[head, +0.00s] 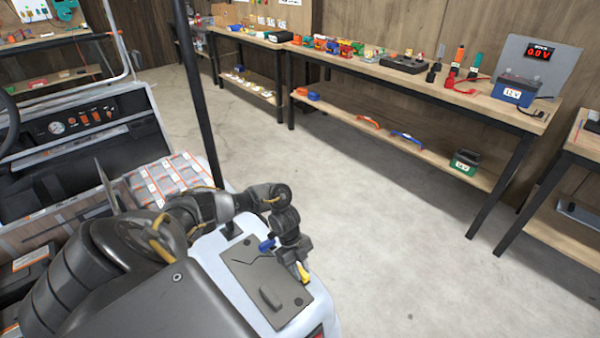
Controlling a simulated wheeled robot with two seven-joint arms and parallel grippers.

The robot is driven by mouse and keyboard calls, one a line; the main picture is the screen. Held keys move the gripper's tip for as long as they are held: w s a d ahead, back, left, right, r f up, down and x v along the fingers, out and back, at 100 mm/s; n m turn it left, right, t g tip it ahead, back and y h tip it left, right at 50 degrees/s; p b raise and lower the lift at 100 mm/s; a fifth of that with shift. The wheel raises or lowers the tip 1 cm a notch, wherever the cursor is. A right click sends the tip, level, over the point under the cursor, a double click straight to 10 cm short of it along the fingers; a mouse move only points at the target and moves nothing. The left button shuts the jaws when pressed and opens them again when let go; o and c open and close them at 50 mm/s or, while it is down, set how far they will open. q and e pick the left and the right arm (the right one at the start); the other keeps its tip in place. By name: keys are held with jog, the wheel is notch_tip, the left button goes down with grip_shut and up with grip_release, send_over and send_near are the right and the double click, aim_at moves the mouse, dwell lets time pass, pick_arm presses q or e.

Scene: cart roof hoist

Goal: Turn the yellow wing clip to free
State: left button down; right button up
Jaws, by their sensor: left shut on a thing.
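The yellow wing clip (303,273) sits at the right edge of a dark grey panel (247,267) on the white cart body. My left gripper (298,264) reaches down over the panel's right edge and is shut on the yellow wing clip. The fingers hide part of the clip, so its exact angle is hard to tell. A blue clip (267,245) shows at the panel's far edge, beside my left wrist. My right gripper is not in view.
The panel has a raised grey handle (270,298) and a dark round knob (298,302). A black post (200,100) rises from the cart behind my arm. A long workbench (400,84) with tools stands at the back right. The floor between is clear.

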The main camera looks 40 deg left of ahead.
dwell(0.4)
pick_arm(q)
jog(key=c, duration=1.3)
grip_release()
jog(key=v, duration=1)
jog(key=shift+w+a+r, duration=0.1)
jog(key=shift+r, duration=0.3)
jog(key=x, duration=1.1)
jog(key=shift+a, duration=0.1)
